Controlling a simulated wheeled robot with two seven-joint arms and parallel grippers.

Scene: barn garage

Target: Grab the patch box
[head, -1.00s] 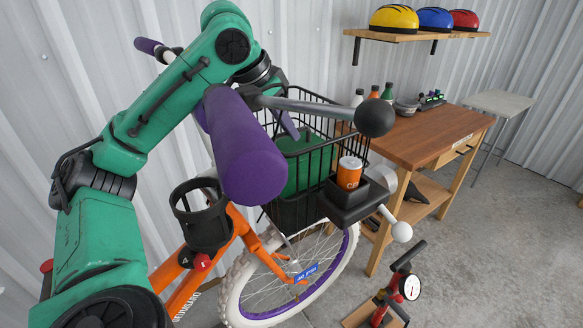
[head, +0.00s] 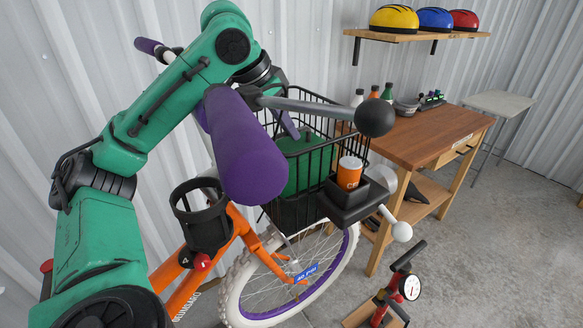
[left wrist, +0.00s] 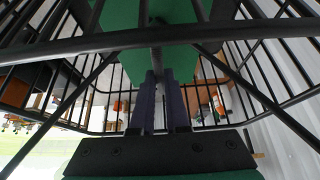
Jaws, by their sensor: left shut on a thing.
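A green box (head: 300,172) sits inside the black wire basket (head: 330,98) at the front of the bicycle. It is the likely patch box, but I can read no label on it. My left gripper (head: 291,126) reaches down into the basket from above, partly hidden behind the purple handlebar grip. In the left wrist view its two purple fingers (left wrist: 160,80) are close together on a narrow dark part at the green box (left wrist: 160,57). What exactly they pinch is hard to see. My right gripper is not in view.
The purple handlebar grip (head: 240,150) and a ball-ended lever (head: 376,117) stand close to my left arm. An orange can (head: 349,173) sits in a black holder by the basket. A wooden workbench (head: 425,135) stands at the right, with a red pump (head: 402,287) on the floor.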

